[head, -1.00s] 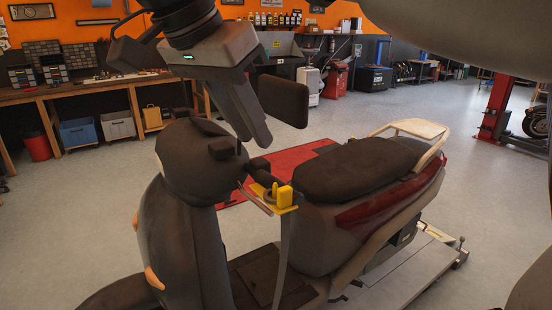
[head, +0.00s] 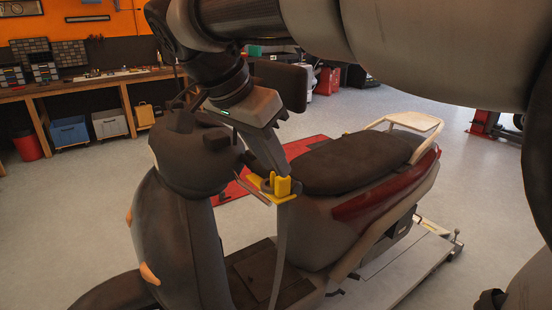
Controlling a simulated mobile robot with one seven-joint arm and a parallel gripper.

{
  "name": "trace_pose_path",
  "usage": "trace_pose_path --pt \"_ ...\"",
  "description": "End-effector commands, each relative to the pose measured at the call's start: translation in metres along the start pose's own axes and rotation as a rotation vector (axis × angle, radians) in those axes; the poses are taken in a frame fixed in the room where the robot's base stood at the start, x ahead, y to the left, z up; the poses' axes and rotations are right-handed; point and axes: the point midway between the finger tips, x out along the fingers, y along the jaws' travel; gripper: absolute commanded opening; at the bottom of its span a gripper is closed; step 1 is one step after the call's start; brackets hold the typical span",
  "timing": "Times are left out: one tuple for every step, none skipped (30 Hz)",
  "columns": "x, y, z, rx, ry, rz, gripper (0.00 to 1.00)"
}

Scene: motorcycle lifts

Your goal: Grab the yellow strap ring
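The yellow strap ring (head: 283,187) is at the top of a grey strap (head: 281,250), beside the scooter's handlebar and in front of its seat. It shows as a flat yellow piece with an upright yellow block; any ring opening is not clear. My gripper (head: 272,172) points down from above, its fingertips right behind and beside the yellow block. The fingers overlap in this view, so I cannot tell their gap or whether they touch the yellow piece.
The dark scooter (head: 190,235) stands on a light lift platform (head: 400,270). Its handlebar and mirror (head: 280,82) are close around my gripper. The seat (head: 350,163) lies to the right. A red mat (head: 235,190) is on the floor behind. Open floor is at left.

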Motion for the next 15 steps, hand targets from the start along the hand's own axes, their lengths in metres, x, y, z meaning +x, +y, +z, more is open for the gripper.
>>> trace_pose_path --pt "0.005 0.0 0.0 0.0 0.0 0.003 0.21" --pt "0.009 0.0 -0.001 0.0 0.0 0.004 0.21" --pt "0.015 0.0 0.0 0.0 0.0 0.004 0.21" --pt "0.02 0.0 0.0 -0.001 -0.001 0.005 0.21" --pt "0.025 -0.001 -0.001 -0.001 0.0 0.004 0.21" --pt "0.031 -0.001 -0.001 -0.001 -0.001 0.005 0.21" --pt "0.036 -0.001 -0.001 -0.001 0.0 0.005 0.21" --pt "0.04 -0.001 -0.001 -0.001 0.0 0.004 0.21" --pt "0.044 -0.001 -0.001 -0.001 0.0 0.004 0.21" --pt "0.046 -0.001 -0.001 -0.001 0.0 0.003 0.21" --pt "0.048 -0.001 -0.001 -0.001 0.0 0.002 0.21" --pt "0.05 -0.001 -0.001 0.0 0.0 0.002 0.21" --pt "0.05 -0.001 -0.002 0.0 0.0 0.002 0.21" --pt "0.051 -0.001 -0.002 0.0 0.0 0.002 0.21" --pt "0.051 -0.001 -0.002 0.0 0.0 0.001 0.21"
